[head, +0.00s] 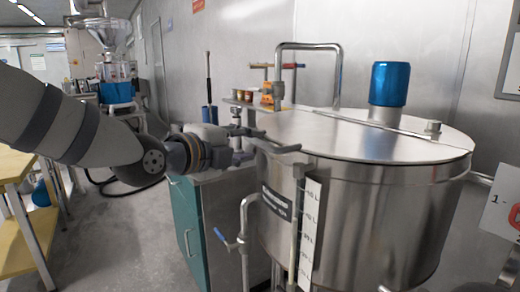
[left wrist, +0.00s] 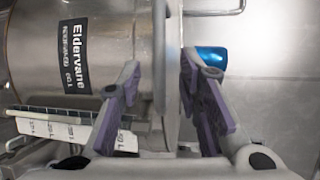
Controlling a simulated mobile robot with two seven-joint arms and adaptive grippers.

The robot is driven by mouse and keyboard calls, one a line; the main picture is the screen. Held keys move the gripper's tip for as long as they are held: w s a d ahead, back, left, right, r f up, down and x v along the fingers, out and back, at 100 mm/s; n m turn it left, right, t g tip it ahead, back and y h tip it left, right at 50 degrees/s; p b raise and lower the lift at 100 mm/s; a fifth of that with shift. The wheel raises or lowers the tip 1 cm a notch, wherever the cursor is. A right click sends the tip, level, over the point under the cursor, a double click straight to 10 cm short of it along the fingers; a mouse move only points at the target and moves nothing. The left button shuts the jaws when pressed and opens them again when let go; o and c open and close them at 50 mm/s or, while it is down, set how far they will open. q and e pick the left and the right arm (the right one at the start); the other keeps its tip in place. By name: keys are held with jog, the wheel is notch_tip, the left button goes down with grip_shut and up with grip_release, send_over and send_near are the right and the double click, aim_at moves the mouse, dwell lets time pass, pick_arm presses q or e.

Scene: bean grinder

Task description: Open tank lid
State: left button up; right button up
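The large steel tank (head: 350,220) stands at the right in the head view, and its flat lid (head: 330,137) lies shut on top. A blue cylinder (head: 388,84) stands on the lid; it also shows in the left wrist view (left wrist: 211,59). My left gripper (head: 255,150) is at the lid's left edge, beside a grey bar there. In the left wrist view my left gripper (left wrist: 167,105) has its purple-padded fingers apart, with the lid edge or bar between them. I cannot tell whether they touch it. The right gripper is not in view.
A teal cabinet (head: 188,225) stands left of the tank, with small jars (head: 245,95) on a ledge behind. Steel pipes (head: 243,225) run down the tank's left side. A grinder with a blue body (head: 117,90) stands far left, by a wooden table (head: 15,200).

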aim_at(258, 143)
pick_arm(q)
jog(key=x, duration=0.5)
jog(key=shift+w+d+f, duration=0.1)
jog(key=shift+w+d, duration=0.05)
jog(key=shift+w, duration=0.05)
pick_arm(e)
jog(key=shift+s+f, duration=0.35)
pick_arm(q)
grip_shut()
